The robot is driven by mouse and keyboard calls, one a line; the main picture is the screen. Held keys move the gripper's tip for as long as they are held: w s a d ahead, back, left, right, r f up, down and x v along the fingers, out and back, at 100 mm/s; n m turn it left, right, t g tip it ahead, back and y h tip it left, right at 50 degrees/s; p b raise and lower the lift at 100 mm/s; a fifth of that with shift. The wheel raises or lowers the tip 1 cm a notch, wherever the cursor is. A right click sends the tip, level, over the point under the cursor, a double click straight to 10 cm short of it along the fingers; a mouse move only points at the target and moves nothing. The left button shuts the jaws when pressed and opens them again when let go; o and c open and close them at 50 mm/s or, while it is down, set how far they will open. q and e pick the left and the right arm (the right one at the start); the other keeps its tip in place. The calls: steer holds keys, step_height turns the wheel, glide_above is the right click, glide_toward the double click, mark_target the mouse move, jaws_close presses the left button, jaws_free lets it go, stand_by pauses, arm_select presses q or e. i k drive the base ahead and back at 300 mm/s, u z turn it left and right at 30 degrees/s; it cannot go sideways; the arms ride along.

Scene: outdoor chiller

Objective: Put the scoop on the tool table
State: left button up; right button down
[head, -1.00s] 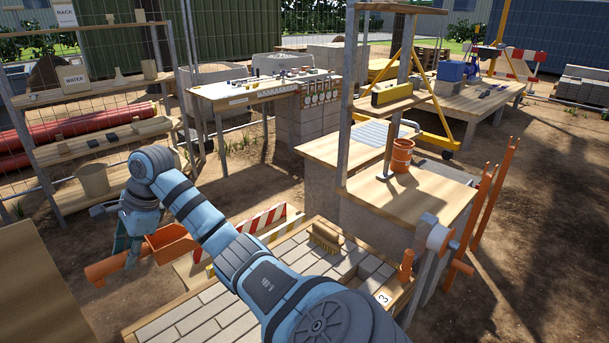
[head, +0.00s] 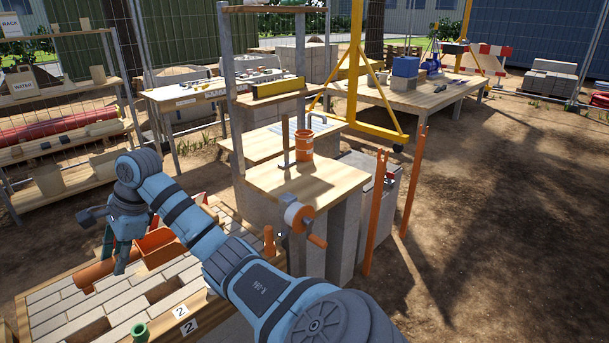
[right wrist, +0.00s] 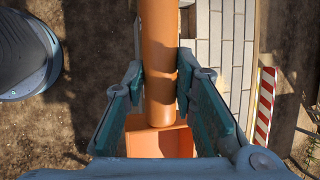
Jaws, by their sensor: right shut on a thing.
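The orange scoop (head: 155,242) is in my right gripper (head: 120,266) in the head view, seen against the paving bench. In the right wrist view, the two fingers of the gripper (right wrist: 158,82) are on either side of its round orange handle (right wrist: 160,45), and its tray (right wrist: 160,143) lies nearer the wrist. A wooden table (head: 425,98) with a blue box and small tools stands at the back right. Another table (head: 165,94) with small items stands at the back left. I cannot tell which is the tool table. My left gripper is out of view.
A paved bench (head: 70,303) lies below the gripper. A wooden-topped block (head: 290,186) with an orange cup (head: 304,146) stands in the middle. Orange posts (head: 376,215) and a yellow frame (head: 353,75) stand before the right table. Bare ground (head: 500,210) lies open at right.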

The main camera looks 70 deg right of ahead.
mark_target(330, 187)
steer(key=z, duration=3.6)
steer(key=i, duration=3.25)
steer(key=u, duration=3.9)
